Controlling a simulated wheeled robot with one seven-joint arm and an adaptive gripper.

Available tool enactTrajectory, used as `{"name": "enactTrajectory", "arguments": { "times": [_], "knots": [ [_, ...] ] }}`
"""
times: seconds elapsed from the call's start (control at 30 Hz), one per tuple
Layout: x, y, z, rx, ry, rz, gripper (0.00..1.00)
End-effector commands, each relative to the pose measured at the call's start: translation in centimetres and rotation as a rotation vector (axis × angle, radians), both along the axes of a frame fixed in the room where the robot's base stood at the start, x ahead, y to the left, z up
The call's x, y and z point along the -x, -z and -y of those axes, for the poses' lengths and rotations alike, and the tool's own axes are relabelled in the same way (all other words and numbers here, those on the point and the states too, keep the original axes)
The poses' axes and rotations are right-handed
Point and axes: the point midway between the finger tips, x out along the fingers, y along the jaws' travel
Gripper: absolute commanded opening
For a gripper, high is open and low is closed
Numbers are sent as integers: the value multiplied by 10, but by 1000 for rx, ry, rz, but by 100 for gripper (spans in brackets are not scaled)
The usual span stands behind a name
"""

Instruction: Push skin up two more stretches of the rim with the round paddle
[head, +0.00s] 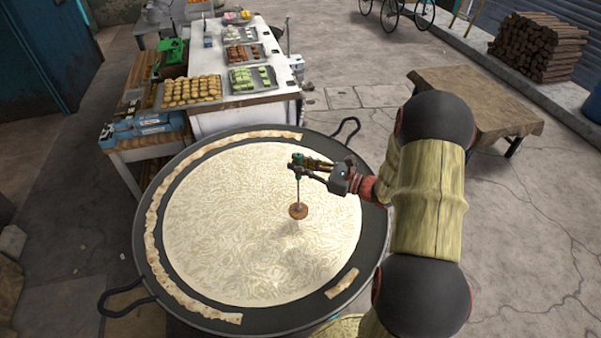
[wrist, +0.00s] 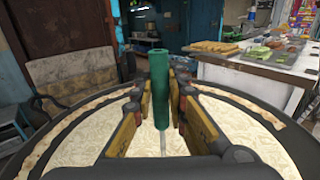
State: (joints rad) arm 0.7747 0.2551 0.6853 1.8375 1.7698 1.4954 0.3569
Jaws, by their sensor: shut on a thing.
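My gripper (head: 311,167) is shut on the green handle (wrist: 160,88) of the round paddle, which it holds upright over the pan. The paddle's brown round head (head: 298,211) hangs at the end of a thin rod, over the right-centre part of the milk (head: 240,230). I cannot tell whether it touches the milk surface. The wide dark pan (head: 375,222) holds pale, wrinkled milk. A long strip of skin (head: 151,232) lies on the rim along the left side, from the back to the front. A short separate piece of skin (head: 342,283) lies on the front right rim.
A white counter (head: 240,118) with trays of sweets stands behind the pan. The pan's loop handles stick out at the back right (head: 347,129) and front left (head: 124,301). A wooden table (head: 478,98) and stacked logs (head: 540,47) stand to the right. The right rim is bare.

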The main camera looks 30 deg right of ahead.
Motion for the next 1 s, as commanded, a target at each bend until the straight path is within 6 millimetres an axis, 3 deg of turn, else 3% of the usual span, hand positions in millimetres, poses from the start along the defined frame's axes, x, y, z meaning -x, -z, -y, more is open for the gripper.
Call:
{"name": "enactTrajectory", "arguments": {
  "times": [1.0],
  "knots": [
    [1, 82, 0, 1, 0, 1, 0]
  ]
}}
